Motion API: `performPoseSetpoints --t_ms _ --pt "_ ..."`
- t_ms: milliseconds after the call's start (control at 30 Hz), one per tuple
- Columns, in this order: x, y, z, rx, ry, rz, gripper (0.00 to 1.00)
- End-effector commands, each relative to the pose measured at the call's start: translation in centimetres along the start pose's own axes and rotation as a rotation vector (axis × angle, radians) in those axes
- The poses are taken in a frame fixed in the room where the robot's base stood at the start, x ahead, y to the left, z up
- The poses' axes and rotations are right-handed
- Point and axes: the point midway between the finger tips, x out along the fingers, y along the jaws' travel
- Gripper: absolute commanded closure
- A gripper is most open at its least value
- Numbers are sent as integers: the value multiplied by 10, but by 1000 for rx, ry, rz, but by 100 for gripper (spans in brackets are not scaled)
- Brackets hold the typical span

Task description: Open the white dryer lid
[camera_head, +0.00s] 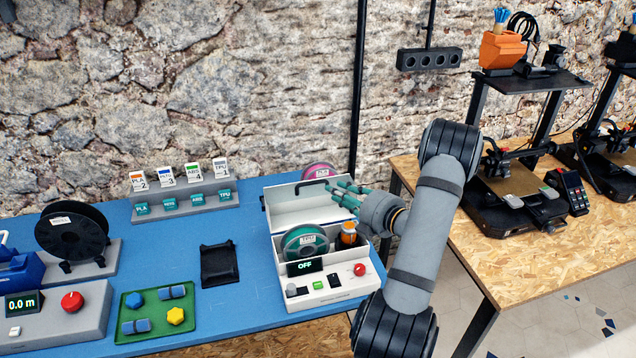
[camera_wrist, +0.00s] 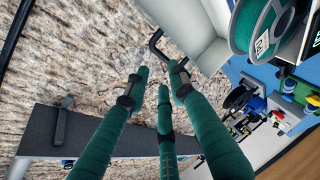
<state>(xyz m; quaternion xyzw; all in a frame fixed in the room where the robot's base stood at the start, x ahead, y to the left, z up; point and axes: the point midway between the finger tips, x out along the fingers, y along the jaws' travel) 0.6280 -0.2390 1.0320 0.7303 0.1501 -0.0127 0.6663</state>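The white dryer (camera_head: 320,292) stands at the right end of the blue table with its body open at the top. Its white lid (camera_head: 296,212) is raised and stands steeply at the back. The lid's black handle (camera_head: 312,183) is at its upper edge; it also shows in the wrist view (camera_wrist: 154,44). My gripper (camera_head: 343,192), with green fingers, is just right of the lid's upper part. Its fingers are extended with gaps between them and hold nothing. In the wrist view, the fingertips (camera_wrist: 160,78) are close to the handle; whether one touches it I cannot tell.
Inside the dryer are a green spool (camera_head: 304,242) and an orange-capped bottle (camera_head: 349,234). A pink spool (camera_head: 319,171) is behind the lid. A black stand (camera_head: 219,264) is to the left. A printer (camera_head: 512,190) stands on the wooden table (camera_head: 515,255) at right.

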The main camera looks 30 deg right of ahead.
Motion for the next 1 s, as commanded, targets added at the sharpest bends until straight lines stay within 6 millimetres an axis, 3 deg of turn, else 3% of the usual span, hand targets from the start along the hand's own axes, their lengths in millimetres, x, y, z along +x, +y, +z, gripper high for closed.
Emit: performPoseSetpoints --t_ms 300,500,867,1000 --pt "59 2 -2 -4 5 -1 76" --pt "83 0 -2 -5 4 -2 76" --pt "89 0 -1 -5 3 -1 76" --pt "89 0 -1 -5 3 -1 83"
